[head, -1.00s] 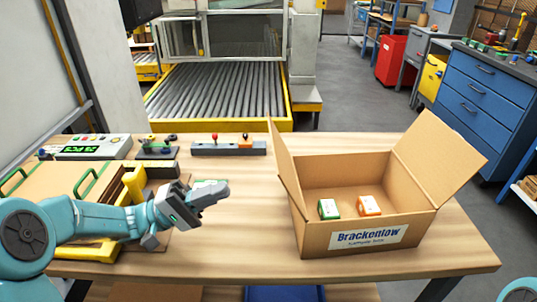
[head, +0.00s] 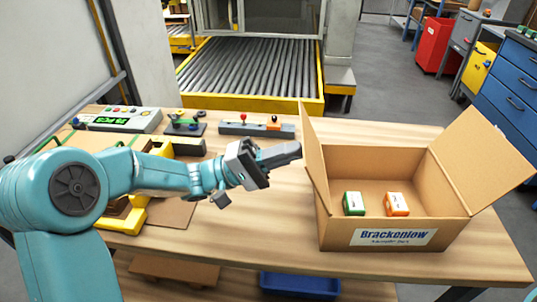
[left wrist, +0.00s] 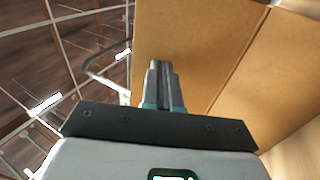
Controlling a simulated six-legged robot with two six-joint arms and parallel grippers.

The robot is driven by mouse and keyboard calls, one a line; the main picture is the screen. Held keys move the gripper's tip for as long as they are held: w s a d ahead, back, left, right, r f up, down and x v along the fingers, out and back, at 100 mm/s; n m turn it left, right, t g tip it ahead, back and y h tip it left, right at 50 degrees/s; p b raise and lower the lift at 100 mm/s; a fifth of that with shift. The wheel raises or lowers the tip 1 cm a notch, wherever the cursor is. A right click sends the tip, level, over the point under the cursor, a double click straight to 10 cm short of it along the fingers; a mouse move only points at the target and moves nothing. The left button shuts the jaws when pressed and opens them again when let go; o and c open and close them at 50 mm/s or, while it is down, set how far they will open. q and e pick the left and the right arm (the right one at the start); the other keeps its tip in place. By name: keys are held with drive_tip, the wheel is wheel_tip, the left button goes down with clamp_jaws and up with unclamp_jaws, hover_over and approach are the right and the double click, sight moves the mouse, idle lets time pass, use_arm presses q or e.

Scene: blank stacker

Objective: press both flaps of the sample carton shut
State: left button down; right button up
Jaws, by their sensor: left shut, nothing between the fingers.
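The sample carton (head: 345,220) stands open on the right part of the bench, with a green-and-white box (head: 354,203) and an orange-and-white box (head: 397,204) inside. Its left flap (head: 312,160) stands nearly upright. Its right flap (head: 482,160) leans outward to the right. My left gripper (head: 297,152) is shut and empty, with its fingertips close to the outer side of the left flap; I cannot tell whether they touch. In the left wrist view the shut fingers (left wrist: 163,72) point at brown cardboard (left wrist: 200,45). My right gripper is not in view.
A grey bar with red and orange knobs (head: 256,129) lies behind my left gripper. A control box with a green display (head: 120,119) stands at the back left. A blue bin (head: 300,284) is below the bench. Bare wood lies in front of my left gripper.

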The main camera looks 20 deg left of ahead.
use_arm(q)
drive_tip(key=shift+w+d+r, duration=0.1)
drive_tip(key=shift+w+d, duration=0.1)
drive_tip(key=shift+d, duration=0.1)
drive_tip(key=shift+r, duration=0.1)
wheel_tip(320, 180, up, 4)
drive_tip(key=f+g+y+p, duration=0.1)
drive_tip(key=g+y+p, duration=0.1)
drive_tip(key=y+p, duration=0.45)
hover_over(317, 162)
drive_tip(key=shift+w+r+p, duration=0.15)
drive_tip(key=shift+r+p, duration=0.1)
drive_tip(key=shift+p, duration=0.15)
drive_tip(key=w+d+f+g+y+p, duration=0.1)
drive_tip(key=w+d+g+y+p, duration=0.1)
drive_tip(key=d+y+p, duration=0.3)
drive_tip(key=shift+d+f+p, duration=0.35)
drive_tip(key=shift+p, duration=1.4)
drive_tip(key=shift+w, duration=0.1)
